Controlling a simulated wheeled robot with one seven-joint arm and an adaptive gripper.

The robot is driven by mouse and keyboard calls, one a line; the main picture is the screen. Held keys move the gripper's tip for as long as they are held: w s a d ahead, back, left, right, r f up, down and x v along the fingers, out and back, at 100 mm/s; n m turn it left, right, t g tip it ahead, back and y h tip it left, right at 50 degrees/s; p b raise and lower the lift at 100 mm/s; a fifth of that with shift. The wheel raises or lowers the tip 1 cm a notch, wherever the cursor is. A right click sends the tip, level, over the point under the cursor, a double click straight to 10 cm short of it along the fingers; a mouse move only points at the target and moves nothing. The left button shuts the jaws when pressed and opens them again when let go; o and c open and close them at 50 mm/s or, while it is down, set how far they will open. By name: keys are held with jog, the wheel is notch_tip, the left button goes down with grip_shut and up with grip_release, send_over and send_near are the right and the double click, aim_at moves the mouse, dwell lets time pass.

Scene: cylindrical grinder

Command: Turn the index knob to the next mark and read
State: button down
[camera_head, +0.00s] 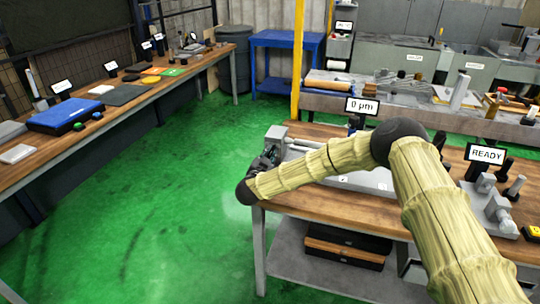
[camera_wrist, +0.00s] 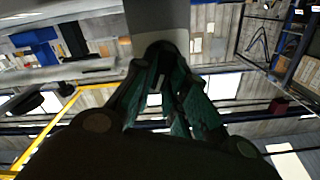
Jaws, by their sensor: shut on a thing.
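My gripper (camera_head: 267,160) is at the left end of the wooden bench, beside a grey block (camera_head: 277,134) of the grinder fixture. In the wrist view my gripper (camera_wrist: 165,60) has its teal-padded fingers pointing at the underside or face of the same grey block (camera_wrist: 157,16). The fingers close around a small dark round part, which looks like the index knob (camera_wrist: 160,47). The knob is mostly hidden by the fingers, and its marks cannot be seen. A small display (camera_head: 362,106) behind my arm reads "0 µm".
My arm reaches across the bench (camera_head: 320,206) and covers part of the fixture. A "READY" sign (camera_head: 485,153) stands at the right among grey fittings. A long side table (camera_head: 150,88) with a blue case (camera_head: 65,115) is at the left. Green floor between is clear.

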jog(key=shift+f+b, duration=0.15)
jog(key=shift+b, duration=0.2)
jog(key=shift+f+m+b, duration=0.1)
jog(key=shift+m+b, duration=0.6)
jog(key=m+b, duration=0.4)
jog(key=b, duration=0.1)
jog(key=m+b, duration=0.2)
jog(key=m, duration=0.1)
jog(key=shift+s+d+f+b, duration=0.1)
jog(key=shift+d+b, duration=0.15)
jog(key=shift+b, duration=0.05)
jog(key=c, duration=1.4)
grip_release()
jog(key=shift+m, duration=0.3)
jog(key=shift+c, duration=0.2)
